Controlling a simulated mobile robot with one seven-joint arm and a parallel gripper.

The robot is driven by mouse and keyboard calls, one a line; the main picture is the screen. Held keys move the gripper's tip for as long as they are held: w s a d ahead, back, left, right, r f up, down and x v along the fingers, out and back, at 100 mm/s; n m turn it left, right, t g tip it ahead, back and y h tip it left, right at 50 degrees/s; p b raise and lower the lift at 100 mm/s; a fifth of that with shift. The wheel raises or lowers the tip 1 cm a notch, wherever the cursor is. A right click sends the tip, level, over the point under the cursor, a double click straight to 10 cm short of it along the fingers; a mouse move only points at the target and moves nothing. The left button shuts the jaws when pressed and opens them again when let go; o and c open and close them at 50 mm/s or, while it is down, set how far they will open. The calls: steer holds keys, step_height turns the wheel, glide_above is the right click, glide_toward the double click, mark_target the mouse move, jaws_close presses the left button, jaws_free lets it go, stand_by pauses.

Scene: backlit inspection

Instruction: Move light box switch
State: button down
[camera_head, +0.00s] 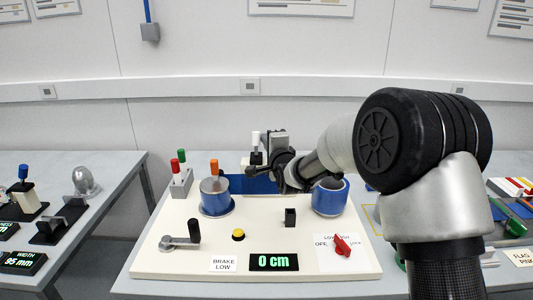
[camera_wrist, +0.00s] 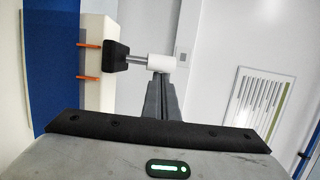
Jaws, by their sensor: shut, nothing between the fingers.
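A toggle switch with a white cap (camera_head: 256,136) and a black base stands at the back of the cream board, beside my gripper. In the wrist view its white cap (camera_wrist: 161,63) sits on a thin metal stem from a black block (camera_wrist: 116,55), fixed to a cream face with two orange pins. My gripper (camera_wrist: 160,82) is shut and empty, its fingertips right by the cap; I cannot tell whether they touch it. In the head view my gripper (camera_head: 272,136) is partly hidden by its own wrist. No label on the switch is readable.
The cream board (camera_head: 155,255) also carries a red rotary knob (camera_head: 342,245), a yellow button (camera_head: 238,234), a crank (camera_head: 182,240), blue-based cylinders (camera_head: 216,197), coloured levers (camera_head: 181,172) and a "0 cm" display (camera_head: 273,262). Side tables hold other fixtures. A wall stands behind.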

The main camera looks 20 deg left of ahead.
steer(key=shift+s+f+b, duration=0.25)
steer(key=shift+f+b, duration=0.2)
steer(key=shift+b, duration=0.2)
steer(key=shift+s+d+b, duration=0.1)
steer(key=shift+s+b, duration=0.3)
steer(key=shift+b, duration=0.55)
steer(key=shift+s+b, duration=0.3)
steer(key=shift+b, duration=0.3)
steer(key=shift+s, duration=0.15)
steer(key=shift+s+f+b, duration=0.15)
steer(key=shift+s+b, duration=0.2)
steer(key=shift+b, duration=0.35)
